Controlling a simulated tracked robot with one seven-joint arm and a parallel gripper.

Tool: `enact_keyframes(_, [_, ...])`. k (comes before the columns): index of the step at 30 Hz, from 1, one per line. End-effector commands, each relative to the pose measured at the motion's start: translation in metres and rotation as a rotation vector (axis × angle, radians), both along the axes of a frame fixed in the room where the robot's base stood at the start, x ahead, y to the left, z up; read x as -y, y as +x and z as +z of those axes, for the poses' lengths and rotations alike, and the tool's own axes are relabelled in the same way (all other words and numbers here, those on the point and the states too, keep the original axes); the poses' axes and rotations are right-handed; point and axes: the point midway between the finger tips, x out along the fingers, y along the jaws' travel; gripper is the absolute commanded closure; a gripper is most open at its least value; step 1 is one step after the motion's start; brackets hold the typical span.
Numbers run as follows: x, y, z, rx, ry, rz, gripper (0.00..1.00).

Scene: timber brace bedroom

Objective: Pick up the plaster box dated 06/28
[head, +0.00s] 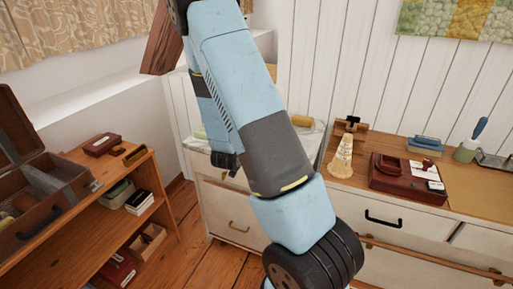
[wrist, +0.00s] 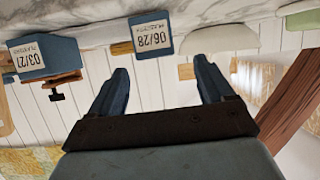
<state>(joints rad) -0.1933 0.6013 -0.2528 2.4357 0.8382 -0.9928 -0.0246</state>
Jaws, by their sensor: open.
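The plaster box dated 06/28 (wrist: 150,36) is a small blue box with a white label; it appears upside down near the top middle of the wrist view, by the edge of a marble surface. A second blue box (wrist: 40,56), labelled 03/2 with an unclear last digit, is at the left of that view. My gripper (wrist: 163,70) is open and empty, with the 06/28 box beyond the gap between its fingers and apart from them. In the head view my arm covers much of the marble top, and I cannot make out the 06/28 box there.
In the wrist view a pale rounded object (wrist: 222,40) sits right of the box, and a brown beam (wrist: 296,98) slants at the right. In the head view a yellow-white cone (head: 342,158) and a red-brown case (head: 396,180) stand on the dresser. An open toolbox (head: 45,190) is at left.

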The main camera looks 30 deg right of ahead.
Motion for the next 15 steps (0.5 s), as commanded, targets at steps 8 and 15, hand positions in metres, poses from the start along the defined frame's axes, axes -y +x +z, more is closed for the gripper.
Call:
enact_keyframes(8, [0.016,0.014,-0.009,0.001,-0.001,0.0,0.19])
enact_keyframes(15, [0.03,0.023,-0.014,0.0,0.0,-0.001,0.19])
